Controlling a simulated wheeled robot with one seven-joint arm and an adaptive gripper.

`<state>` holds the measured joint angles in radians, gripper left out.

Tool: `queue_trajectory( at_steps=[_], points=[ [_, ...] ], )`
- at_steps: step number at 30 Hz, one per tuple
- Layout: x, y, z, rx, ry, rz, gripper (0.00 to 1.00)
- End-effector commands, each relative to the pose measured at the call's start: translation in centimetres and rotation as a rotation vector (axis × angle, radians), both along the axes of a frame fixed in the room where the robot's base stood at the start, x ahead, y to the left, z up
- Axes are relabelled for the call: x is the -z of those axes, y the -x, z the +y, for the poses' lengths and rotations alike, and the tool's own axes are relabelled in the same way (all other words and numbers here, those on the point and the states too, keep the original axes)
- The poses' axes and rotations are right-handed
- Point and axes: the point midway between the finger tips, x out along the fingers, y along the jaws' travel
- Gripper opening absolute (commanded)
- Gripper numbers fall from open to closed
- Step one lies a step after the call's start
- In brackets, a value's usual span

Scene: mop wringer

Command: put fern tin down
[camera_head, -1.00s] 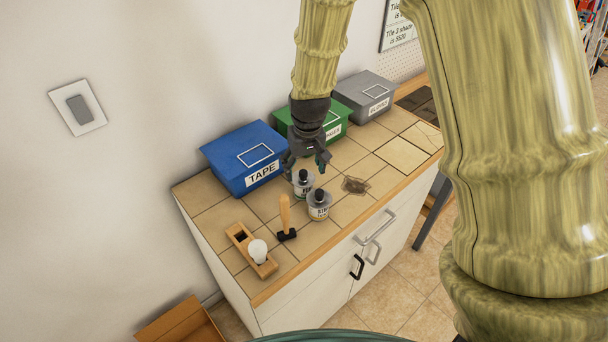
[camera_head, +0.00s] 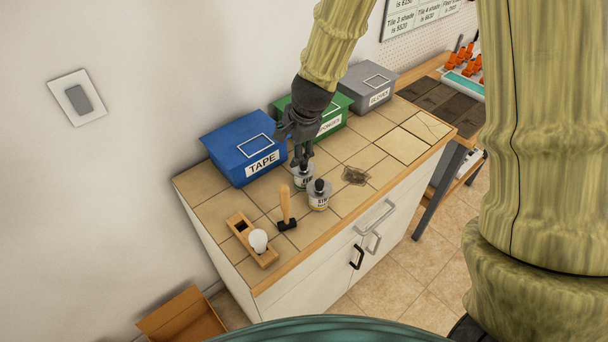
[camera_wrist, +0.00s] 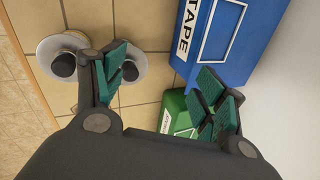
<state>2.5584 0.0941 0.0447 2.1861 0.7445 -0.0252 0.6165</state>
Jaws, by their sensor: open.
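The fern tin (camera_head: 303,179), a small pale tin with a dark knob on top and a partly hidden label, stands upright on the tiled counter. My gripper (camera_head: 302,157) is open just above and behind it, overlapping its top in the head view. In the wrist view, the fern tin (camera_wrist: 130,84) lies beside and partly behind the left finger of my gripper (camera_wrist: 163,88), not centred between the fingers. Whether that finger touches it, I cannot tell. The space between the fingers looks empty.
A second tin (camera_head: 319,196) stands close in front. Blue (camera_head: 240,150), green (camera_head: 333,112) and grey (camera_head: 366,86) boxes line the wall.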

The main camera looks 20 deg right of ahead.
Motion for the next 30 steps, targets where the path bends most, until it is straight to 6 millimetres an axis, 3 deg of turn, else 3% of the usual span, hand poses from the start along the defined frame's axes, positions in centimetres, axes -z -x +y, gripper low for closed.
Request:
queue_trajectory(
  at_steps=[9,16,21,26,30],
  points=[
    [0.1,0.5,-1.2,0.923,-0.303,0.046,0.71],
    [0.6,2.3,-2.4,1.500,-0.448,0.095,0.71],
    [0.9,3.3,-2.7,1.717,-0.490,0.113,0.71],
    [1.8,3.3,-2.8,1.765,-0.497,0.117,0.71],
    [3.7,2.8,-2.8,1.762,-0.495,0.118,0.71]
  ],
)
